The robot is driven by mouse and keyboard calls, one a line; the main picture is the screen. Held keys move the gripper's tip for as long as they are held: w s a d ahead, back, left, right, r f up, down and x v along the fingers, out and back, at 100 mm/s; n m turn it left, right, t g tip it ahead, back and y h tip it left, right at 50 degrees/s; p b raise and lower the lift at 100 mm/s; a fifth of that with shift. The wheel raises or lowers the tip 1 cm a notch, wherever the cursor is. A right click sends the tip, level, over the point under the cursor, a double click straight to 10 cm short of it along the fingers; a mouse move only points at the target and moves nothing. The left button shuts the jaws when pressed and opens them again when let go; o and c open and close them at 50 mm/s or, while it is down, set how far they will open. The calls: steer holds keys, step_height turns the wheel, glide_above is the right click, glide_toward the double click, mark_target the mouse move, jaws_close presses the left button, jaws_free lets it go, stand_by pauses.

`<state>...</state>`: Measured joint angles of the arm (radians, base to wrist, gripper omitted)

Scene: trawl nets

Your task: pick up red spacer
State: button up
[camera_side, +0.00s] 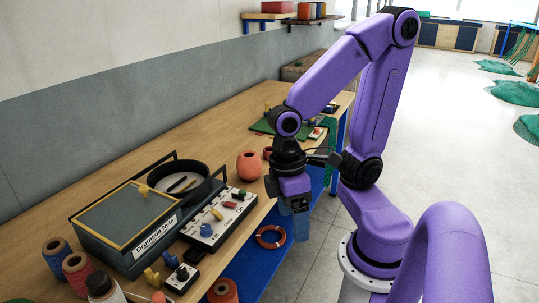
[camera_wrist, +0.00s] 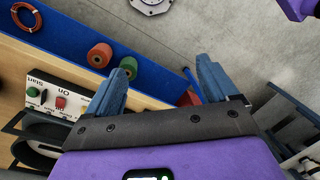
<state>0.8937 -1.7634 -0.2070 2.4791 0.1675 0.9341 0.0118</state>
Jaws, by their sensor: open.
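I cannot single out a red spacer for sure. A small red block (camera_side: 231,204) sits on the white-topped control panel; in the wrist view a red piece (camera_wrist: 61,102) shows there beside the word "On", and it may be a button. My gripper (camera_side: 300,232) hangs jaws down in front of the table's edge, right of the panel and apart from it. In the wrist view its two blue fingers (camera_wrist: 165,65) are spread, with nothing held between them. A partly hidden red-orange thing (camera_wrist: 188,98) shows beyond the fingers, beside the right one.
A grey machine (camera_side: 125,225) with a black round pan (camera_side: 178,182) stands left of the panel. A coral pot-like object (camera_side: 250,165) stands behind the panel. Several spools crowd the front left. An orange ring (camera_side: 271,237) lies on the blue lower shelf (camera_side: 245,262). Open floor lies right.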

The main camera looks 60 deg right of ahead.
steer(key=w+d+f+m+t+y, duration=0.1)
steer(key=w+d+m+y, duration=0.35)
steer(key=w+m, duration=0.55)
steer(key=w+d+f+m+t+y, duration=0.2)
steer(key=w+d+m+y, duration=0.4)
steer(key=m, duration=0.7)
steer(key=w+d+f+m+t+h, duration=0.1)
steer(key=w+d+m+t, duration=0.2)
steer(key=d+m, duration=0.15)
steer(key=w+d+m+t+h, duration=0.1)
steer(key=w+d+m+t, duration=0.25)
steer(key=d, duration=0.25)
steer(key=m+t+h, duration=0.6)
steer(key=m+h, duration=0.5)
steer(key=m, duration=0.5)
glide_toward(265, 150)
steer(key=shift+w+d+f+g, duration=0.15)
steer(key=shift+w+d+g, duration=0.2)
steer(key=shift+w, duration=0.35)
steer(key=shift+x, duration=2.6)
steer(key=shift+f, duration=0.1)
steer(key=c, duration=1.2)
